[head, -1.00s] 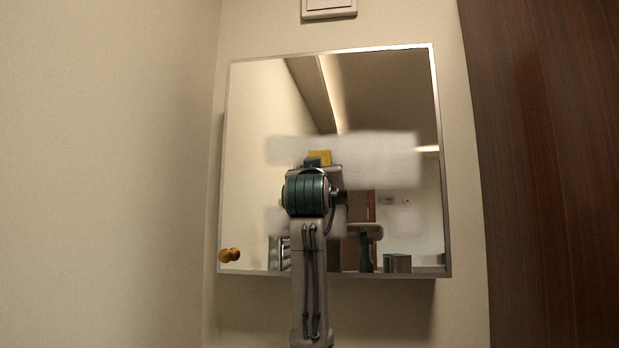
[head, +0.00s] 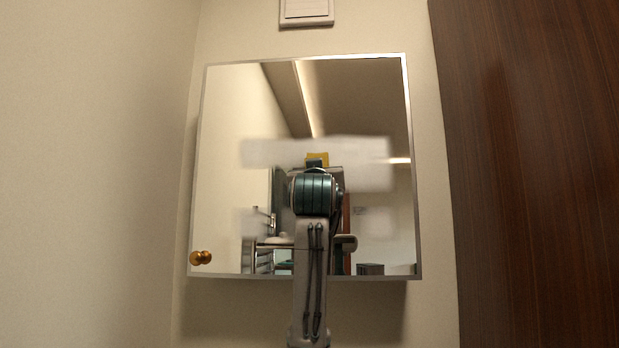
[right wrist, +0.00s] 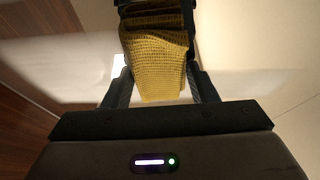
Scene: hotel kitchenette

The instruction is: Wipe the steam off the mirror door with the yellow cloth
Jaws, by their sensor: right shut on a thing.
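The mirror door (head: 235,100) of a wall cabinet faces me, closed. A whitish steam band (head: 365,165) crosses its middle, with fainter patches lower down at the left (head: 250,222) and right (head: 374,222). My right gripper (head: 317,165) is in front of the band, mostly hidden behind its own wrist. The yellow cloth (head: 318,157) shows just above it. In the right wrist view, the gripper (right wrist: 160,85) is shut on the cloth (right wrist: 158,65), which hangs folded between the fingers. I cannot tell whether the cloth touches the glass. My left gripper is not in view.
A brass knob (head: 201,258) sits at the door's lower left corner. A dark wood panel (head: 530,170) stands to the right, and a plain wall (head: 95,170) to the left. A switch plate (head: 306,11) is above the cabinet. Other shapes in the mirror are reflections.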

